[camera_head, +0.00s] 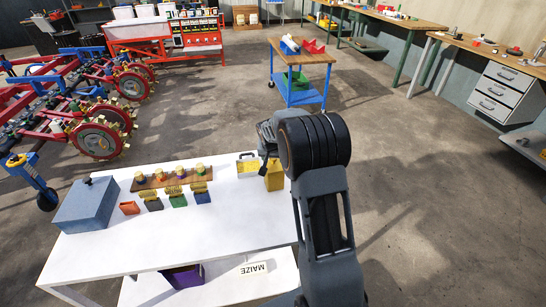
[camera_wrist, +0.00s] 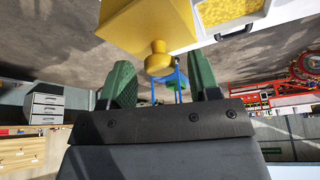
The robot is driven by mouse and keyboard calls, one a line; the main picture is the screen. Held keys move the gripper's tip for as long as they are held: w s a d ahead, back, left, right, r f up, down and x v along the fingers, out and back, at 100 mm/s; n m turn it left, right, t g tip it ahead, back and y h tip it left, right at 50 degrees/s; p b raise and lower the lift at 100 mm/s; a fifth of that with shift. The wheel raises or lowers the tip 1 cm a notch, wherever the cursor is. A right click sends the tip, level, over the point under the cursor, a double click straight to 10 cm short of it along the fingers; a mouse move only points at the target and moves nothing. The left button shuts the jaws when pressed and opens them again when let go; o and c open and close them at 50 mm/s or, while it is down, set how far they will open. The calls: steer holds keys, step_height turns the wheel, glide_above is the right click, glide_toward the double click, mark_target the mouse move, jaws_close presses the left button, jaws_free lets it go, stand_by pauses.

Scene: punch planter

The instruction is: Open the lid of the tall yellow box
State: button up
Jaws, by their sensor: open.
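The tall yellow box (camera_head: 274,180) stands at the right end of the white table, partly hidden by my arm. It fills the top of the wrist view (camera_wrist: 140,22), which looks upside down. A round yellow knob (camera_wrist: 158,60) sticks out from the box's lid side. My gripper (camera_head: 268,140) is over the box. In the wrist view its two green fingers (camera_wrist: 160,68) are open, one on each side of the knob, with a gap to each. How deep the knob sits between the fingertips is hard to tell. The lid looks closed.
A white tray of yellow grain (camera_head: 240,170) stands beside the box. A wooden board with several knobs (camera_head: 165,181), small coloured boxes and a blue-grey box (camera_head: 87,205) are further left on the white table (camera_head: 235,225). Floor to the right is clear.

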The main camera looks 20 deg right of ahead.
steer(key=shift+c, duration=0.3)
jaws_close()
